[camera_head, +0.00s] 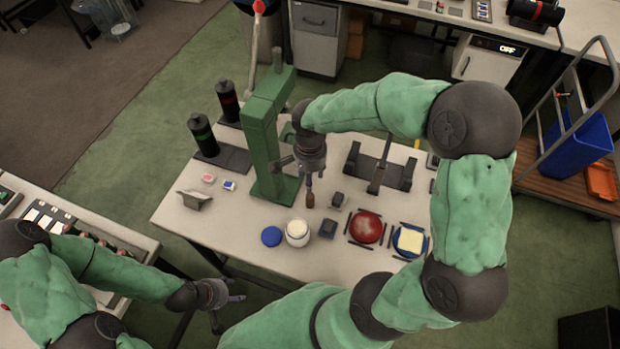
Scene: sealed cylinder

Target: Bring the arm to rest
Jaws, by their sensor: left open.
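My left gripper (228,309) is at the lower left, beyond the front left corner of the white table (175,215). It is open, with its fingers spread and nothing seen between them. My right gripper (296,180) points down above the table, beside the green press-like stand (262,140). A brown-tipped part shows below it; I cannot tell whether this is a finger or a held thing. My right arm arches over the table's right side. The white jar (297,233) stands open-topped in front of the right gripper, with a blue disc (271,236) to its left.
Two black bottles, one green-banded (203,135) and one red-banded (228,102), stand at the table's back left. A red round dish (366,228) and a blue dish (409,241) lie at the right. A panel bench (140,243) is at the left.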

